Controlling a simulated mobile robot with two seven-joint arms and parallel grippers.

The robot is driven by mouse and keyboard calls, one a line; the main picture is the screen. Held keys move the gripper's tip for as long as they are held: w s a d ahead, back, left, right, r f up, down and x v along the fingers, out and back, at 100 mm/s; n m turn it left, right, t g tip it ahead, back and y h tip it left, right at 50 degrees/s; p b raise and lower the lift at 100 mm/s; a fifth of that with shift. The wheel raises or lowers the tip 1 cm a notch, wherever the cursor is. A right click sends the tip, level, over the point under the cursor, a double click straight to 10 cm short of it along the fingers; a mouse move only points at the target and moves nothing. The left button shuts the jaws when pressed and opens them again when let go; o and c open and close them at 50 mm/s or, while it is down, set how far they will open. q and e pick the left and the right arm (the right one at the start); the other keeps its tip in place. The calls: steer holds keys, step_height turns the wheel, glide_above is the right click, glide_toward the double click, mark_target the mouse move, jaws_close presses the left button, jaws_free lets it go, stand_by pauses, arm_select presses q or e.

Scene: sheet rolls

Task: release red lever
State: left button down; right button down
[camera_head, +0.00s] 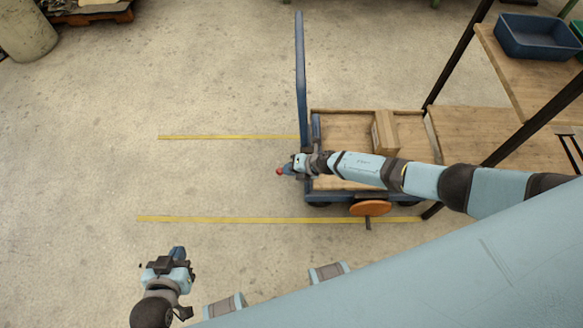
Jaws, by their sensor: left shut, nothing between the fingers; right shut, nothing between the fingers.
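The red lever shows as a small red knob (279,171) at the left edge of the cart (330,125), beside the blue upright handle. My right gripper (288,169) is at the knob, its arm reaching over the cart from the right. It is shut; whether it touches the knob I cannot tell, and the rest of the lever is hidden. My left gripper (178,254) is shut and empty, low over the bare floor at the lower left, well apart from the cart.
A cardboard box (384,132) sits on the cart's wooden deck. An orange disc (370,208) is at the cart's near side. A shelf (530,75) with a blue bin (537,36) stands at the right. Yellow lines (225,137) mark the floor; the floor left of the cart is clear.

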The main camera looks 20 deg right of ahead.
arm_select(q)
steer(key=shift+w, duration=0.1)
arm_select(e)
steer(key=shift+w+a+f, duration=0.1)
steer(key=shift+a+f, duration=0.1)
steer(key=shift+f, duration=0.05)
stand_by(0.3)
